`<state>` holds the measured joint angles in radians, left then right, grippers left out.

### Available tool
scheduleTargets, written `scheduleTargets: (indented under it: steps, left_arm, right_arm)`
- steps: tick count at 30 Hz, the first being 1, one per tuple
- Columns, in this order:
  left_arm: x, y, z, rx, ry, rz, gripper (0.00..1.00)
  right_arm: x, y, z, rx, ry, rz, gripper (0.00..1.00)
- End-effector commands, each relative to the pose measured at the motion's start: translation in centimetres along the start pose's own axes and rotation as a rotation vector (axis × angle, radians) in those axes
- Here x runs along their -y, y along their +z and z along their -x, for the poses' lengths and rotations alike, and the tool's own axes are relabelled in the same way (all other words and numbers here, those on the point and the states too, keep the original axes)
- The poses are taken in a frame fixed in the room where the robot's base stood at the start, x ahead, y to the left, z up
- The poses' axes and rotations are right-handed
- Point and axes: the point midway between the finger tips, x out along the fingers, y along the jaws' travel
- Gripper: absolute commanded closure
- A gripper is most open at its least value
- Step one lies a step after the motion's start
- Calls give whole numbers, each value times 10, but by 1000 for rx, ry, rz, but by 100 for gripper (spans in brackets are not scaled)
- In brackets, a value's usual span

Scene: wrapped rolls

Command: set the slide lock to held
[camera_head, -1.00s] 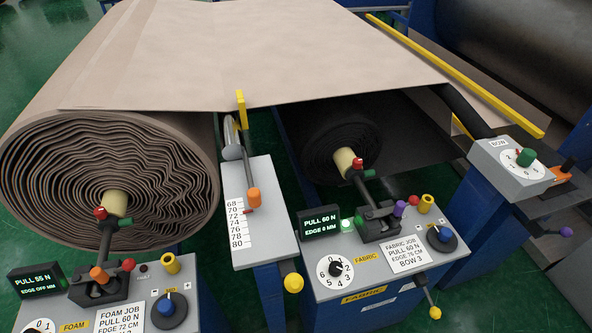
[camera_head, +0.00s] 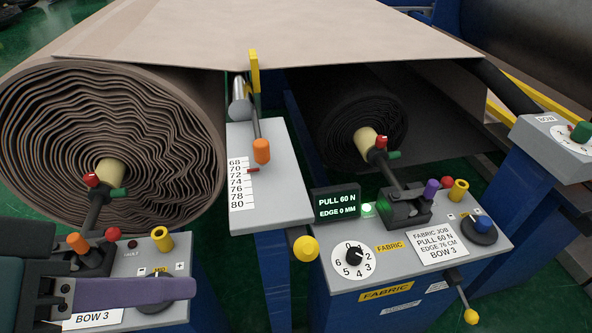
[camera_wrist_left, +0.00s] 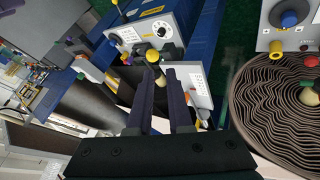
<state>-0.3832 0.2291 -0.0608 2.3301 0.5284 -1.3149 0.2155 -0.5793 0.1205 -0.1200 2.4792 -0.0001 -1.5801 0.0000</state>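The grey slide box (camera_head: 280,190) carries a scale from 68 to 80, an orange-handled lever (camera_head: 262,150) and a red pointer near 72. A yellow round knob (camera_head: 305,248) sticks out at its lower front end; it seems to be the slide lock, but no label shows. The knob also shows in the left wrist view (camera_wrist_left: 152,55), just beyond the fingertips. My left gripper (camera_head: 192,288) is at lower left over the foam console, left of and apart from the knob. In the left wrist view its dark fingers (camera_wrist_left: 162,76) are apart and empty. My right gripper is not in view.
The foam console (camera_head: 150,258) lies under my left gripper. The fabric console (camera_head: 400,262) stands right of the slide box, with a dial (camera_head: 353,259), display (camera_head: 337,204) and yellow-tipped lever (camera_head: 470,316). Brown (camera_head: 110,140) and black (camera_head: 350,115) rolls lie behind.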

Motion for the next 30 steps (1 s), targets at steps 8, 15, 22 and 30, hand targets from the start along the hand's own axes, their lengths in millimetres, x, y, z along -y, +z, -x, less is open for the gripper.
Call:
scheduleTargets:
  steps: [8, 15, 22, 30]
  left_arm:
    - [20, 5, -85, -103, 223, 167, 100]
    - [35, -3, -132, -176, 422, 334, 100]
    - [55, -13, -166, -232, 616, 509, 100]
    - [77, -28, -182, -272, 806, 683, 100]
  right_arm:
    - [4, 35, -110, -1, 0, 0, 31]
    - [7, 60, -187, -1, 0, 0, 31]
    - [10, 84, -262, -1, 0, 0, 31]
    - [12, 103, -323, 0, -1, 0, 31]
